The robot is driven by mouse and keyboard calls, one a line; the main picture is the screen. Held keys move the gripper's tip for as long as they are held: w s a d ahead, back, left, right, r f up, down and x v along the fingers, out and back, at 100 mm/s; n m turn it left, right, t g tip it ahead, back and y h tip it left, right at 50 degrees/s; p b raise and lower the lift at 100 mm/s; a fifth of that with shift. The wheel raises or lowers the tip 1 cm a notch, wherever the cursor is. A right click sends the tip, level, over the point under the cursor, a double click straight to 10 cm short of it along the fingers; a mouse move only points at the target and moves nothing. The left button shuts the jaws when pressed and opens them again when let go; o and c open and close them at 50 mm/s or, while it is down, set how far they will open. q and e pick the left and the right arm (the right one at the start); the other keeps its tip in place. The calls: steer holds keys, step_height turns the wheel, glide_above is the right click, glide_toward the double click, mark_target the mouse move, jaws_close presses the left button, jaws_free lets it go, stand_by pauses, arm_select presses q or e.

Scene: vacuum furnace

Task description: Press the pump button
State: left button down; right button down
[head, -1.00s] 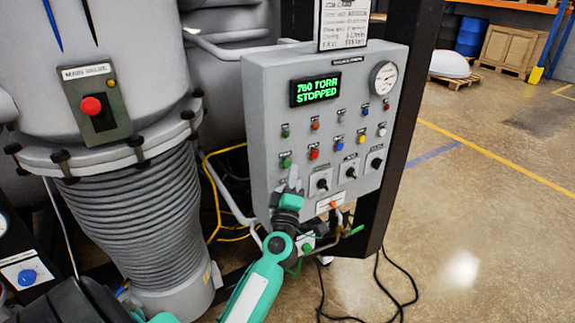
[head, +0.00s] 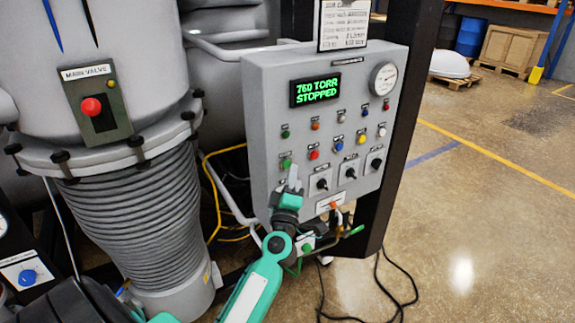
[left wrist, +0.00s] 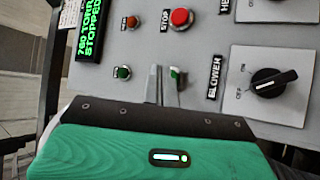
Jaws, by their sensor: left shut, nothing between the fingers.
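The grey control panel (head: 259,100) has a lit green display (head: 315,90) reading "760 TORR STOPPED". A green button (head: 286,163) is at the left end of its lower button row, beside a red button (head: 314,154). In the left wrist view the red button (left wrist: 181,18) is labelled STOP, and the green button (left wrist: 176,74) is partly hidden by my fingers. I cannot read a label for the green button. My left gripper (head: 292,173) is shut and empty, its fingertips right at the green button; I cannot tell whether they touch. It also shows in the left wrist view (left wrist: 163,86). My right gripper is not in view.
Below the buttons are black rotary switches (head: 322,184); one near my gripper is labelled BLOWER. A red main valve button (head: 91,106) is on the vessel at left. Cables and pipes hang below the panel. The floor at right is open.

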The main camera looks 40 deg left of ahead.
arm_select(q)
steer(key=shift+w+a, duration=0.15)
steer(key=shift+a, duration=0.15)
steer(key=shift+w+a, duration=0.1)
steer(key=shift+a, duration=0.25)
stand_by(0.6)
steer(key=shift+d+p, duration=0.15)
steer(key=shift+p, duration=0.15)
steer(key=shift+s+d, duration=0.3)
steer(key=shift+d, duration=0.3)
steer(key=shift+s+d+p, duration=0.15)
steer(key=shift+s+d, duration=0.15)
steer(key=shift+d, duration=0.45)
steer(key=shift+s+d+p, duration=0.2)
steer(key=shift+s+d, duration=0.15)
steer(key=shift+d, duration=0.45)
steer(key=shift+s+d+p, duration=0.15)
steer(key=shift+s+d, duration=0.15)
steer(key=shift+d, duration=0.45)
